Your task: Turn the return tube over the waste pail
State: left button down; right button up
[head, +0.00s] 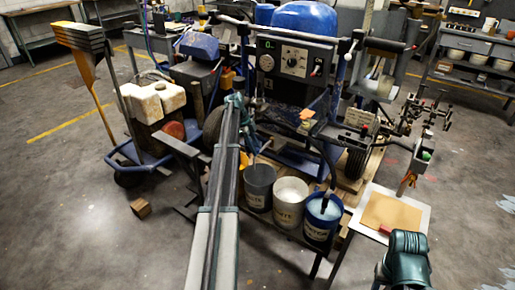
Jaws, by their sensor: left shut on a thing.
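My left arm reaches up the middle of the head view. Its gripper (238,103) is small and partly hidden by the arm. It is shut at the upper end of a thin tube, which I take to be the return tube (253,145). The tube hangs down to the mouth of a dark grey pail (259,190), the leftmost of three pails. Its lower end is hard to make out. The pail's label is too small to read surely, so I cannot confirm it is the waste pail. Only a dark green link of my right arm shows at lower right.
A white pail (290,203) and a blue pail (322,221) stand right of the grey one. The striper's control panel (294,61) is behind. A small table (418,212) with a brown board is right.

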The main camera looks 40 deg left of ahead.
pick_arm(q)
jog(key=c, duration=0.5)
grip_release()
jog(key=p+v, duration=1.2)
jog(key=v, duration=0.2)
jog(key=shift+p, duration=0.4)
jog(key=shift+f, duration=0.1)
